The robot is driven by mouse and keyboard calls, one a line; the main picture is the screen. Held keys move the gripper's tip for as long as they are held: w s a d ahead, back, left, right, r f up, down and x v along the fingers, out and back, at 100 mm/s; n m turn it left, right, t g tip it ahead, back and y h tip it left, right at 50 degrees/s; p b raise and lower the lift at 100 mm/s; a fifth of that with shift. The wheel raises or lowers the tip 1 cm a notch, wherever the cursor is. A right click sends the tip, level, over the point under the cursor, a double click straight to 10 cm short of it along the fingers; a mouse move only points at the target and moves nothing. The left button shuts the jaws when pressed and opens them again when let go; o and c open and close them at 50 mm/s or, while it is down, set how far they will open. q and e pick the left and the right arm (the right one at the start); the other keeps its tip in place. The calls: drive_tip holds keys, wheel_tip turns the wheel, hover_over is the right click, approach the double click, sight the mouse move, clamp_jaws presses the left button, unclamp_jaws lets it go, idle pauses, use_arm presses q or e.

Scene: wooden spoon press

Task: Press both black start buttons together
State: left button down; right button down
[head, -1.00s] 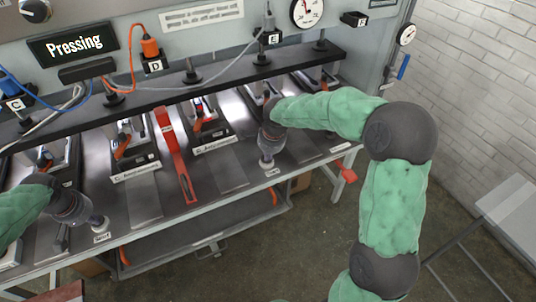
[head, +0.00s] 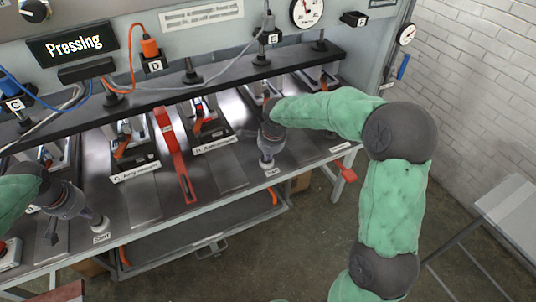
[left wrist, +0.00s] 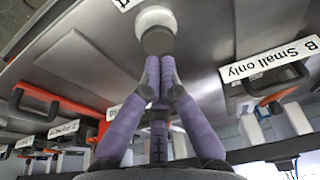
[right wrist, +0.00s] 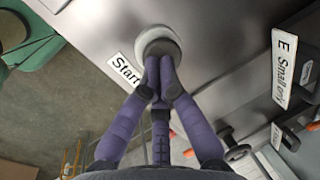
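The left start button (left wrist: 157,40) is a dark cap on a pale round base, by a Start label at the bench's front edge. The fingertips of my left gripper (left wrist: 161,82) are together and empty, at the cap's edge. The right start button (right wrist: 160,48) looks alike, beside its Start label (right wrist: 125,69). My right gripper (right wrist: 161,82) is also shut and empty, with its tips at that cap. In the head view my left gripper (head: 88,212) and right gripper (head: 269,150) both point down at the buttons. I cannot tell how far either cap is pushed in.
A display (head: 74,46) reads "Pressing". Several labelled press stations line the bench under a dark bar (head: 185,88). A red-orange lever bar (head: 173,155) lies between stations. A lower shelf (head: 200,235) hangs below the bench. Open floor is at right.

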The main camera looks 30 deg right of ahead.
use_arm(q)
drive_tip(key=shift+r, duration=0.6)
use_arm(e)
drive_tip(key=shift+s+f, duration=0.1)
drive_tip(key=shift+f, duration=0.05)
drive_tip(key=shift+w+v, duration=0.2)
drive_tip(key=shift+v, duration=0.65)
drive_tip(key=shift+w+v, duration=0.2)
drive_tip(key=shift+v, duration=0.65)
drive_tip(key=shift+w+v, duration=0.2)
drive_tip(key=shift+v, duration=0.65)
drive_tip(key=shift+w, duration=0.1)
